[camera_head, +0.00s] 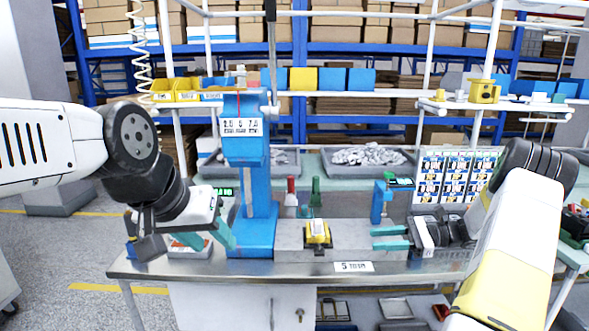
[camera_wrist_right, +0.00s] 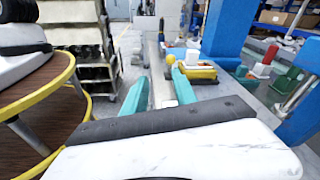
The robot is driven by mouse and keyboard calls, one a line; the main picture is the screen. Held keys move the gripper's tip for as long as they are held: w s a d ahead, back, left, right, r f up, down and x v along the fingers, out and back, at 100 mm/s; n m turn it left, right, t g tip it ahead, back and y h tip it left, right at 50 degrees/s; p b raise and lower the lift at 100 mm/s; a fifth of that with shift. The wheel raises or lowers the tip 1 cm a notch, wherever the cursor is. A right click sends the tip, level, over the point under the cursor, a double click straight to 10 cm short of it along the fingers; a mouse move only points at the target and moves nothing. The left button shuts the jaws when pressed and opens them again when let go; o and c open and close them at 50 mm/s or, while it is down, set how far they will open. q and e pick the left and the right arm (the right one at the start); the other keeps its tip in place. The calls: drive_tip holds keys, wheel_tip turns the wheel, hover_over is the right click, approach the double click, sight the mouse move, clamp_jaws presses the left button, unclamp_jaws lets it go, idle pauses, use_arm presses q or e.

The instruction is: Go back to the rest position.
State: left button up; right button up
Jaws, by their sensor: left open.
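My left gripper (camera_head: 207,237) has teal fingers spread apart. My right gripper (camera_head: 390,238) points left over the right part of the bench, to the right of a yellow-and-black device (camera_head: 318,233). In the right wrist view its two teal fingers (camera_wrist_right: 158,92) are apart with nothing held between them. The yellow device (camera_wrist_right: 200,72) shows beyond the fingertips there.
The metal workbench (camera_head: 240,267) carries a grey block (camera_head: 353,236) and a small blue stand (camera_head: 378,203). Grey bins (camera_head: 366,168) stand behind it. A board of picture cards (camera_head: 455,175) is at the right. In the right wrist view a round-edged wooden table (camera_wrist_right: 40,85) stands at the left.

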drive_tip(key=s+a+r+n+g+h, duration=0.2)
drive_tip(key=s+a+r+n+h, duration=0.6)
drive_tip(key=s+a+r, duration=0.25)
drive_tip(key=s+r+n+t+h, duration=0.3)
drive_tip(key=s+n, duration=0.1)
drive_tip(key=s, duration=0.3)
drive_tip(key=s+r+n+t+h, duration=0.3)
drive_tip(key=s+r+n, duration=0.1)
drive_tip(key=s, duration=0.3)
drive_tip(key=shift+s+d+n, duration=0.15)
drive_tip(key=shift+d+n, duration=0.05)
drive_tip(key=shift+n, duration=0.2)
idle(0.6)
